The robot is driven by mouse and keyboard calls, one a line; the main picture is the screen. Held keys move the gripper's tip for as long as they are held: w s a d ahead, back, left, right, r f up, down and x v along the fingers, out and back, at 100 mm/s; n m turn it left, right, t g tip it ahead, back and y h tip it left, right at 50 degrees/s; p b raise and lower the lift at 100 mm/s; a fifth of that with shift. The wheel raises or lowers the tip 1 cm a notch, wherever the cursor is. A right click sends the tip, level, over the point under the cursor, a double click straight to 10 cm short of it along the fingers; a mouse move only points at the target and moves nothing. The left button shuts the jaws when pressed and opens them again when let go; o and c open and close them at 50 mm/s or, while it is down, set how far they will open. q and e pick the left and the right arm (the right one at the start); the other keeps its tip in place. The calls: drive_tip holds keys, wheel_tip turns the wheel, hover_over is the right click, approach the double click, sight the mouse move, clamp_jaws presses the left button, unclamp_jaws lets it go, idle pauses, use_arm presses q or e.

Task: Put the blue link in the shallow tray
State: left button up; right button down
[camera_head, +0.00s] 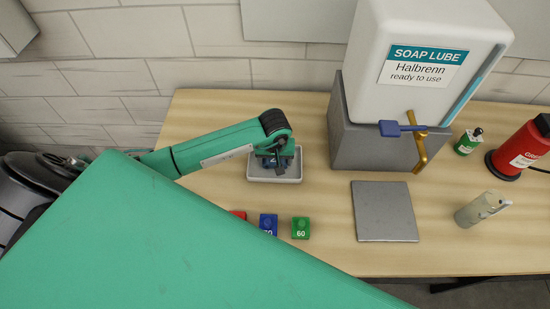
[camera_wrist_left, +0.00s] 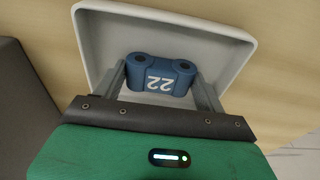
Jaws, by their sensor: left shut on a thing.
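The blue link (camera_wrist_left: 160,75), marked 22, is between the two fingers of my left gripper (camera_wrist_left: 166,88) in the left wrist view. The gripper is shut on it. The link is over the shallow tray (camera_wrist_left: 105,40), a pale grey tray with a low rim; whether it touches the tray floor I cannot tell. In the head view my left gripper (camera_head: 275,161) reaches down over the shallow tray (camera_head: 291,179), mostly hiding the link. My right gripper is not in view.
Red (camera_head: 238,214), blue (camera_head: 268,224) and green (camera_head: 300,228) blocks stand in front of the tray. A grey block (camera_head: 360,140) bearing a white soap lube tank (camera_head: 425,45) stands to the right.

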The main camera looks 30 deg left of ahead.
sight(275, 164)
use_arm(q)
drive_tip(key=shift+f, duration=0.15)
drive_tip(key=o, duration=1.1)
drive_tip(key=shift+c, duration=0.2)
drive_tip(key=shift+r, duration=0.35)
wheel_tip(275, 164, up, 12)
drive_tip(key=s+b, duration=0.1)
drive_tip(key=b, duration=0.3)
drive_tip(key=shift+s+d+f+b, duration=0.15)
drive_tip(key=shift+d+f+b, duration=0.05)
drive_tip(key=shift+d+b, duration=0.15)
